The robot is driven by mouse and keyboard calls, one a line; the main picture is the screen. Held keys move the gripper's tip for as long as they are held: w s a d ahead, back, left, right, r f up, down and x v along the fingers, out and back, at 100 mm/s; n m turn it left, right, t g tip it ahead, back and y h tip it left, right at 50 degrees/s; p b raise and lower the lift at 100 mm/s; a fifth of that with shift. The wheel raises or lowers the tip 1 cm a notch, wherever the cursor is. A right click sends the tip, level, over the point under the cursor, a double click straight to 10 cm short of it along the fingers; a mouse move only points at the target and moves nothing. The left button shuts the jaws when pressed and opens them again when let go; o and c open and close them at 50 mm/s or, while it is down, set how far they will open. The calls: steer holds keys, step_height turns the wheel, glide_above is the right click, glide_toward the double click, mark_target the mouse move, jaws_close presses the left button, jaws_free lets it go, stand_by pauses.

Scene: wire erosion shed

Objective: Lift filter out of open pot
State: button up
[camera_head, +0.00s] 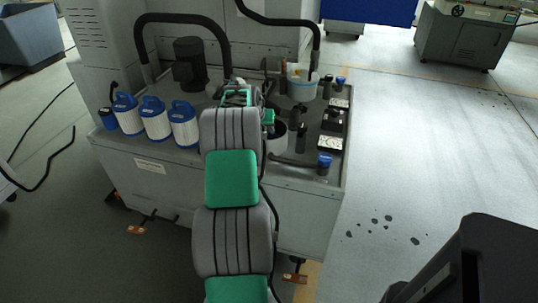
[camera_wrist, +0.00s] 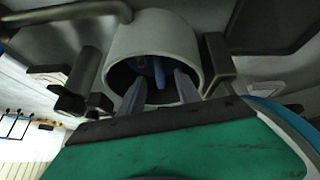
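The open pot (camera_wrist: 150,38) is a grey-white cylinder with its dark mouth towards the wrist camera. Inside it a blue part (camera_wrist: 160,72) shows, apparently the filter's handle; the rest of the filter is hidden in shadow. My gripper (camera_wrist: 160,82) has its two grey fingers spread at the pot's mouth, with the blue part seen between them. I cannot tell whether they touch it. In the head view the pot (camera_head: 280,140) shows partly beside my arm, which hides most of the gripper and the pot's inside.
Several white filters with blue handles (camera_head: 156,121) stand left of my arm on the grey machine's top. A white bucket (camera_head: 302,86) with tools stands behind the pot. Dark posts (camera_head: 301,137), a blue-capped part (camera_head: 324,163) and black hoses (camera_head: 185,18) crowd around. Open floor lies right.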

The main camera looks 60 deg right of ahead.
mark_target(266, 131)
steer(key=x, duration=0.4)
steer(key=shift+r, duration=0.1)
jaws_close()
steer(key=shift+a, duration=0.1)
stand_by(0.8)
steer(key=shift+w+r, duration=0.1)
steer(key=shift+r, duration=0.15)
